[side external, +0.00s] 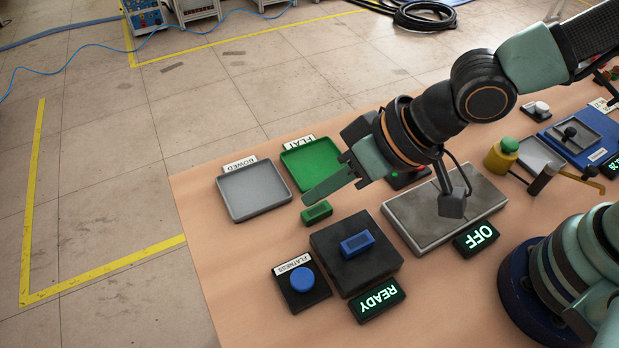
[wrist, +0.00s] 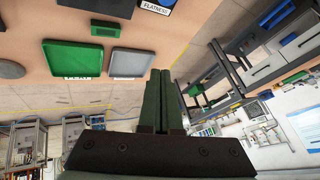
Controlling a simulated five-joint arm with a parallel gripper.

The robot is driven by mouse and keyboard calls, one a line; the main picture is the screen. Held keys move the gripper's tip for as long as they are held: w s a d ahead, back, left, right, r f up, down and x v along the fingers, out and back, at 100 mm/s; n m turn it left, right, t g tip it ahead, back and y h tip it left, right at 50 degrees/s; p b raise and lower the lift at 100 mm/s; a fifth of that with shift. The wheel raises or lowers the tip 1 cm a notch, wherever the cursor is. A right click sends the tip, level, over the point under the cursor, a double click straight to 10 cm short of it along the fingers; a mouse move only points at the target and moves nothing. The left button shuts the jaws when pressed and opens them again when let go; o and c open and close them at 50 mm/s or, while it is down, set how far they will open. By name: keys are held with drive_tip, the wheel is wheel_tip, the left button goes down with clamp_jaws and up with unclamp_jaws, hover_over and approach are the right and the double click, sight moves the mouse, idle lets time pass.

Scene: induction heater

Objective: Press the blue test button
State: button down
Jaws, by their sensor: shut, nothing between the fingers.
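The round blue test button (side external: 302,279) sits on a black base with a FLATNESS label at the table's front left. In the wrist view, only the label (wrist: 155,7) and part of the dark base show at the top edge. My gripper (side external: 312,196) is shut and empty, its fingers pointing left in the side view. It appears above the table, behind the button and apart from it.
A blue block (side external: 357,244) lies on a black plate beside the button, near the READY display (side external: 377,300). A green block (side external: 317,212) lies near my fingertips. The green FLAT tray (side external: 300,172) and grey BOWED tray (side external: 252,208) stand behind. A grey slab (side external: 407,232) is to the right.

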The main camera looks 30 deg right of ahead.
hover_over(307, 282)
drive_tip(key=f, duration=0.2)
drive_tip(key=shift+w+n+g+y, duration=0.15)
drive_tip(key=shift+n+g+y, duration=0.15)
drive_tip(key=shift+g+y, duration=0.1)
drive_tip(key=shift+d+f, duration=0.1)
drive_tip(key=shift+f, duration=4.25)
drive_tip(key=shift+f, duration=0.15)
drive_tip(key=shift+f, duration=0.3)
